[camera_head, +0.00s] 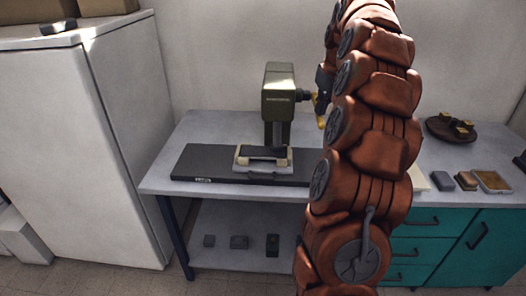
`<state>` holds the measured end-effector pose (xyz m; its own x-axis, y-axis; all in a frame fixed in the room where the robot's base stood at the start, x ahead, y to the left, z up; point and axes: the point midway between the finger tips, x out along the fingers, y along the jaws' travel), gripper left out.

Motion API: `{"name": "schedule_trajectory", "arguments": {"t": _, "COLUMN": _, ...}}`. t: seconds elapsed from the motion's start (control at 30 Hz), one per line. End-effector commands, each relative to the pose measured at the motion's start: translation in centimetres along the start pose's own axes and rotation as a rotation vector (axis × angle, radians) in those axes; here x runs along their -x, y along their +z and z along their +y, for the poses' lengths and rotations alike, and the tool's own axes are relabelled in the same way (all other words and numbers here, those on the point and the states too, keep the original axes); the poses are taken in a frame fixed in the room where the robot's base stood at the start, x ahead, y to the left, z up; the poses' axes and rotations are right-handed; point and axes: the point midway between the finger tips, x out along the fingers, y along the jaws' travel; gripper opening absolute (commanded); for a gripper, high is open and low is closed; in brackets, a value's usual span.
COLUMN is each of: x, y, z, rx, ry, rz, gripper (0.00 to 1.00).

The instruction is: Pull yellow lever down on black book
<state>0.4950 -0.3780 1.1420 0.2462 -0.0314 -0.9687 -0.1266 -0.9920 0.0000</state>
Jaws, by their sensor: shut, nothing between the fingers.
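An olive-green press (279,92) stands upright on the grey table. Its yellow lever (321,121) shows at the right side of the press, partly hidden behind my arm. A black book (267,152) appears to lie under the press head, on a pale holder (243,162) with a handle in front. My gripper (322,80), dark and mostly hidden by my orange arm, is beside the lever's upper part, right of the press. It is shut with nothing in it. I cannot tell whether it touches the lever.
A dark base plate (205,163) lies under the press. To the right are small blocks (467,180), a tray (494,181) and a round dark plate (440,128) with yellow pieces. A white cabinet (80,150) stands left. The table's left end is clear.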

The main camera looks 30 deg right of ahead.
Motion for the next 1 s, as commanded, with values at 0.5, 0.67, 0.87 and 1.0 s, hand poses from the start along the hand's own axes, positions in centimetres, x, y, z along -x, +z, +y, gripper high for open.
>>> {"name": "schedule_trajectory", "arguments": {"t": 0.5, "x": 5.2, "y": -1.2, "z": -0.2, "rx": 0.001, "ry": 0.000, "rz": 0.000, "gripper": 0.00}}
{"name": "schedule_trajectory", "arguments": {"t": 0.67, "x": 6.7, "y": -1.4, "z": -0.2, "rx": 0.001, "ry": -0.001, "rz": -0.001, "gripper": 0.00}}
{"name": "schedule_trajectory", "arguments": {"t": 0.87, "x": 8.5, "y": -1.9, "z": -0.2, "rx": 0.000, "ry": 0.001, "rz": 0.001, "gripper": 0.00}}
{"name": "schedule_trajectory", "arguments": {"t": 1.0, "x": 9.0, "y": -2.0, "z": -0.3, "rx": 0.000, "ry": 0.000, "rz": 0.000, "gripper": 0.00}}
